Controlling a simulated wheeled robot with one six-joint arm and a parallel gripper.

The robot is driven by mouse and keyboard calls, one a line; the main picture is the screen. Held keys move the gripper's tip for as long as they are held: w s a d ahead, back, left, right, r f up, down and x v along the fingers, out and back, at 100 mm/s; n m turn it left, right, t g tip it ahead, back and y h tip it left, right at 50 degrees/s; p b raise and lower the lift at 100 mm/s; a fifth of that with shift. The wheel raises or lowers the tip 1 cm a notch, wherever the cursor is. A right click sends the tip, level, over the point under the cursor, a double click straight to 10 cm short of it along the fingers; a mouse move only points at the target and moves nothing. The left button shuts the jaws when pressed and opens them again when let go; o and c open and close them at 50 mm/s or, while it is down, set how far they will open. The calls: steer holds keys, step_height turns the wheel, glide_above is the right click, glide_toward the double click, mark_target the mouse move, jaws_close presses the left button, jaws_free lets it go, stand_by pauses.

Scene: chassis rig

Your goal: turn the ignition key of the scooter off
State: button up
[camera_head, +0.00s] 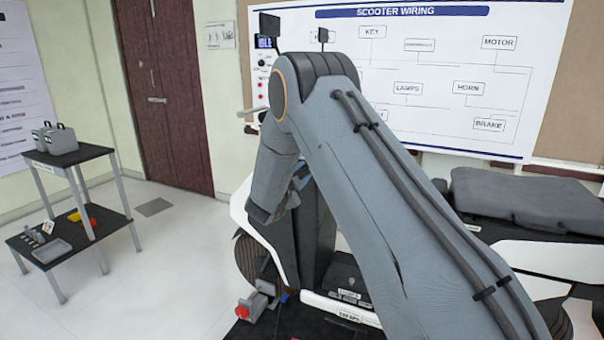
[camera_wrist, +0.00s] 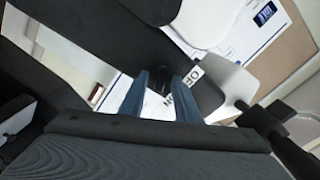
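The scooter (camera_head: 253,220), white and black, stands in front of me, largely covered by my arm in the head view. In the wrist view my gripper (camera_wrist: 160,88) has its two blue fingers on either side of a small dark piece (camera_wrist: 159,78), which looks like the ignition key. The fingertips lie close to it, and I cannot tell whether they press on it. A white label (camera_wrist: 185,91) with dark lettering sits just right of the fingers. The key's angle is not readable. In the head view the key is hidden behind my arm.
A wiring board (camera_head: 450,60) hangs on the wall behind the scooter. A grey cushion-like seat (camera_head: 525,200) is at the right. A two-level black cart (camera_head: 75,153) with cases stands at the left, with clear floor (camera_head: 150,270) beside it. A brown door (camera_head: 170,100) is behind.

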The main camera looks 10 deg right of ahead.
jaws_close()
steer(key=shift+n, duration=0.3)
steer(key=n+b, duration=0.1)
steer(key=n, duration=0.4)
steer(key=shift+n, duration=0.3)
steer(key=n, duration=0.5)
steer(key=shift+w+a+n, duration=0.1)
steer(key=shift+n, duration=0.2)
jaws_free()
steer(key=shift+r, duration=0.1)
